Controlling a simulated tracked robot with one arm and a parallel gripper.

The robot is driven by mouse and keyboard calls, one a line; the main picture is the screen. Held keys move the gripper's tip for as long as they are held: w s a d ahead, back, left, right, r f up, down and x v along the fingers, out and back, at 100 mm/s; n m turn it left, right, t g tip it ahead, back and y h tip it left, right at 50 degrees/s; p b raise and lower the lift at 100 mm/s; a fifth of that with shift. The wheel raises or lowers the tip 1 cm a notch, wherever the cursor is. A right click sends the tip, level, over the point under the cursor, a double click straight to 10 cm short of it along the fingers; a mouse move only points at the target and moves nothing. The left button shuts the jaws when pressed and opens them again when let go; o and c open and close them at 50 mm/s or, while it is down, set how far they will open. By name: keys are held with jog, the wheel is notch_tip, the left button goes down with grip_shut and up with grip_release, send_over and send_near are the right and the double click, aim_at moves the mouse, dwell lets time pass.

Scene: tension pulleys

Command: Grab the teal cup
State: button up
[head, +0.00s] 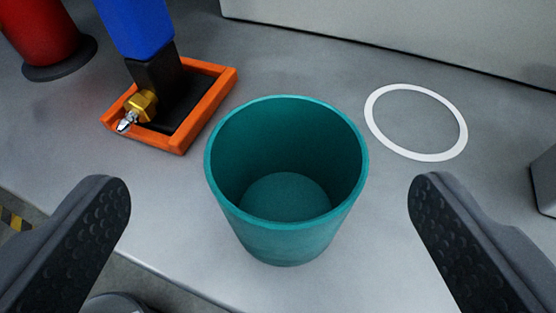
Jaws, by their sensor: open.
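The teal cup (286,239) stands upright on the grey tabletop, near the middle of the head view. Its mouth faces up and I see its inner floor, which looks empty. My gripper (270,200) is open, with one dark textured finger at the left and one at the right. The cup stands between the two fingers in the picture, slightly beyond them, with a clear gap on both sides. No finger appears to touch it.
An orange tray (205,108) at upper left holds a blue and black object (140,30) with a brass fitting (142,104). A red cylinder (38,30) stands farther left. A white ring (416,155) marks the table at right. A grey block (545,180) is at the right edge. The table's front edge (100,243) runs lower left.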

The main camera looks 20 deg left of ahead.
aim_at(283, 128)
jog(key=w+f+b, duration=0.1)
jog(key=w+a+f, duration=0.1)
jog(key=w, duration=0.1)
jog(key=w+f+b, duration=0.1)
jog(key=w, duration=0.1)
jog(key=shift+a+f+b, duration=0.2)
jog(key=shift+f+b, duration=0.1)
jog(key=shift+f, duration=0.05)
jog(key=shift+w, duration=0.15)
jog(key=c, duration=1.1)
